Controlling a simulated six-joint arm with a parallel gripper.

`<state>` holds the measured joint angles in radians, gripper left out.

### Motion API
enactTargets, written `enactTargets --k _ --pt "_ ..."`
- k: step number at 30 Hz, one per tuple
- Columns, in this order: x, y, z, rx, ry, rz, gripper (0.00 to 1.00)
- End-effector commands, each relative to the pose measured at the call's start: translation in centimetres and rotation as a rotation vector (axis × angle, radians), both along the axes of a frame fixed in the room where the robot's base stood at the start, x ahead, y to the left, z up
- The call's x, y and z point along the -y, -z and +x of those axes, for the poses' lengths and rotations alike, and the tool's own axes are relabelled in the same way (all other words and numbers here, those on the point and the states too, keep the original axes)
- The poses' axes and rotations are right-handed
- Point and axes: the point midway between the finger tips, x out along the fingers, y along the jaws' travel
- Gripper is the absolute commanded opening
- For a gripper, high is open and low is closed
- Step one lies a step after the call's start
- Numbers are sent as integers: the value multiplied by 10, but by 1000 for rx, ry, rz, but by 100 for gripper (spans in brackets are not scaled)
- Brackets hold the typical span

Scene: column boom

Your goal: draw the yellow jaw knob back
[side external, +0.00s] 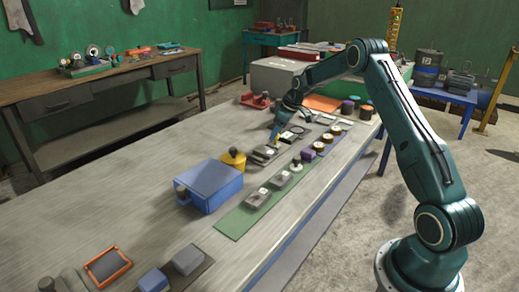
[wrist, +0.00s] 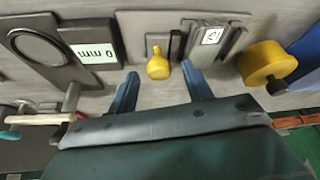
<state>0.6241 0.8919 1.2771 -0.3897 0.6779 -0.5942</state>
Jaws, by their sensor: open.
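The yellow jaw knob (wrist: 158,67) shows in the wrist view as a rounded knob at the end of a small dark grey fixture. My gripper (wrist: 160,82) is open, with one blue finger on each side of the knob's line. The knob lies just beyond the fingertips, roughly midway between them, and I see no contact. In the side external view my gripper (side external: 276,134) is low over the far part of the bench, and the knob is too small there to make out clearly.
A yellow round pot with a dark knob (wrist: 265,62) lies right of the fingers. A grey block with a white label (wrist: 212,36) is beside the fixture. A gauge plate marked in mm (wrist: 95,53) is at left. A blue box (side external: 210,186) stands nearer on the bench.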

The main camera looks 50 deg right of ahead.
Motion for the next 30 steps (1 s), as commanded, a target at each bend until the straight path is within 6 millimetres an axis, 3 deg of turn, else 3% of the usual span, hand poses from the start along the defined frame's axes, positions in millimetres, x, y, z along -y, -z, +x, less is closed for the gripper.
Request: enactTargets --k 10,18,24,30 --pt "0 3 1 0 -1 0 50" --pt "0 3 1 0 -1 0 0" --pt "2 3 1 0 0 0 0" --pt "19 3 1 2 1 0 0"
